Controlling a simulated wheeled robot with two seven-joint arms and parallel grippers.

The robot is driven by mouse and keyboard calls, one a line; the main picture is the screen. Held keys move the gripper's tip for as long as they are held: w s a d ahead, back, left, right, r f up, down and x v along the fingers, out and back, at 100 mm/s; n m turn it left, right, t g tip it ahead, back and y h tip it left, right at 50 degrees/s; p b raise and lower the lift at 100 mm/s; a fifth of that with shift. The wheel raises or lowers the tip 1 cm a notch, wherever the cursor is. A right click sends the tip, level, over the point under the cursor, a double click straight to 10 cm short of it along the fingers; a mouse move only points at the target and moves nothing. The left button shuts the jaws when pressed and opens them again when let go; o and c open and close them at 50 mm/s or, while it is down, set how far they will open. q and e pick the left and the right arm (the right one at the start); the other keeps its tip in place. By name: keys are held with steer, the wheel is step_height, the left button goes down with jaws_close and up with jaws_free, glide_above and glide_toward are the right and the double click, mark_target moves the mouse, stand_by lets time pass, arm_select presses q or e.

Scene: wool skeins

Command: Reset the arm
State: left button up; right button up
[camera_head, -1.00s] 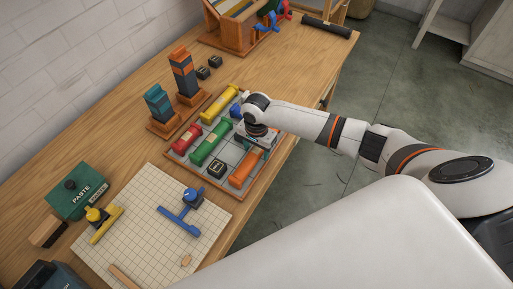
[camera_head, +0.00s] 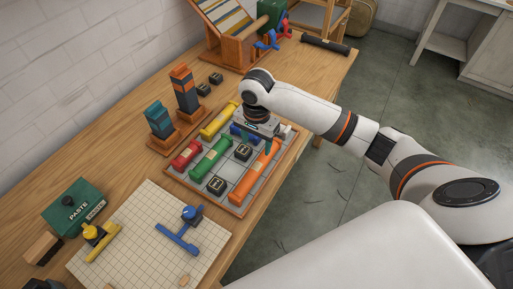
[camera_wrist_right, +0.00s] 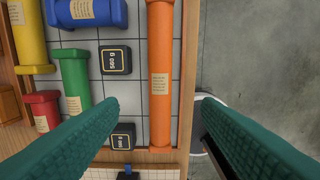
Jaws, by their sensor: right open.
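My right gripper (camera_head: 258,138) is over the far right part of a wooden tray (camera_head: 208,203). In the right wrist view its two green fingers (camera_wrist_right: 155,105) are wide apart with nothing held. An orange roll (camera_head: 255,170) lies along the tray's right side; it also shows upright between the fingers in the wrist view (camera_wrist_right: 160,60). The gripper appears to be above it, not touching. Height above the tray is hard to judge. My left gripper is not in view.
The tray also holds red (camera_head: 186,154), green (camera_head: 211,158) and yellow (camera_head: 218,120) rolls, a partly hidden blue one (camera_wrist_right: 88,12) and black blocks (camera_head: 216,185). A gridded mat (camera_head: 140,215) lies nearer. The table's right edge borders open floor (camera_head: 330,190).

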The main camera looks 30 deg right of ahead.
stand_by(0.5)
steer(key=s+a+f+n, duration=0.1)
steer(key=s+a, duration=0.1)
steer(key=s+a+f+n+y, duration=0.1)
steer(key=s+a+f+n, duration=0.2)
steer(key=s+a+n, duration=0.1)
steer(key=shift+a+f+t, duration=0.25)
steer(key=shift+f+t, duration=0.05)
steer(key=shift+t, duration=0.1)
steer(key=s+d+n+t, duration=0.3)
steer(key=s+n, duration=0.6)
steer(key=s, duration=0.8)
step_height(320, 180, down, 28)
steer(key=s+g, duration=0.2)
steer(key=s+d+f+h+b, duration=0.1)
steer(key=s+d+f, duration=0.2)
steer(key=s+f, duration=1.2)
steer(key=shift+s+f+g, duration=0.35)
steer(key=shift+s+g, duration=0.05)
steer(key=shift+s, duration=0.15)
